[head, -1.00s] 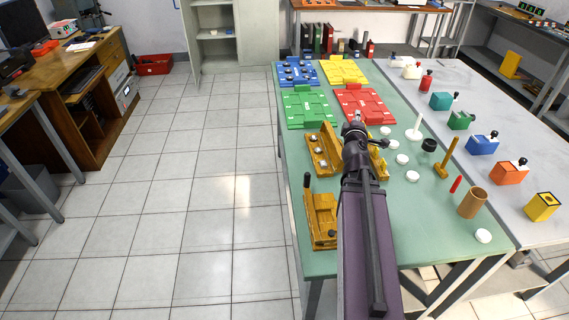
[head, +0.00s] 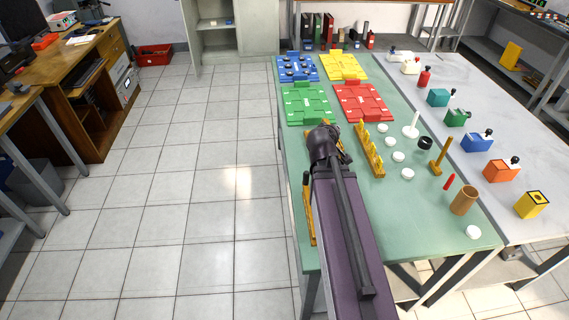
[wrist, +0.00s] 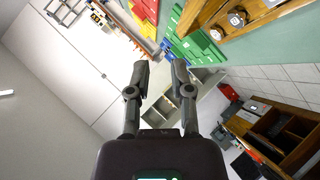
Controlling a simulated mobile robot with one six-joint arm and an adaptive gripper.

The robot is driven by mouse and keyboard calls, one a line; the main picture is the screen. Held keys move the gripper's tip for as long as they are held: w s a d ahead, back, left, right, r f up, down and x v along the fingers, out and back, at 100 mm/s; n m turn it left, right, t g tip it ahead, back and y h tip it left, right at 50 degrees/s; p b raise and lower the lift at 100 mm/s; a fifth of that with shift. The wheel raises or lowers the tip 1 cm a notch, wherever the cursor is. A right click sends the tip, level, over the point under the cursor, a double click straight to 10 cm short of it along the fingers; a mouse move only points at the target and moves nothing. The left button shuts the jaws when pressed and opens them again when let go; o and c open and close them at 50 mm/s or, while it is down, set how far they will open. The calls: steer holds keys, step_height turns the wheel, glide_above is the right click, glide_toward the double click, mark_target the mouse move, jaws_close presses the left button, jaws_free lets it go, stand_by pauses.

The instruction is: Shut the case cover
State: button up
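My gripper (wrist: 160,72) shows in the wrist view with its two fingers apart and nothing between them. A golden wooden case (wrist: 262,24) with round pieces in it is at the top right of that view, apart from the fingers. In the head view my arm hides most of the wooden pieces at the near left of the green table. My gripper is hidden in the head view.
A wooden rack with yellow pegs (head: 369,152) stands right of my arm, with several white discs beyond it. Green (head: 308,104), red (head: 363,103), blue and yellow trays lie at the table's far end. Open floor (head: 220,200) lies left of the table.

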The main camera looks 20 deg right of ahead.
steer(key=s+a+f+m+g+y+p, duration=0.1)
steer(key=s+a+g+y+p, duration=0.2)
steer(key=a, duration=0.7)
steer(key=s+a+f+m+g+y+p, duration=0.1)
steer(key=s+a+g+y+p, duration=0.2)
steer(key=a, duration=0.7)
steer(key=shift+s+f+m+g+y, duration=0.2)
steer(key=shift+s+m+g+y, duration=0.15)
steer(key=shift+s, duration=0.3)
steer(key=s+a+g+y, duration=0.1)
steer(key=s+a+g, duration=0.1)
steer(key=a, duration=0.3)
steer(key=shift+s+a+f+y, duration=0.2)
steer(key=shift+s+y, duration=0.15)
steer(key=shift+s, duration=0.3)
steer(key=shift+s, duration=0.1)
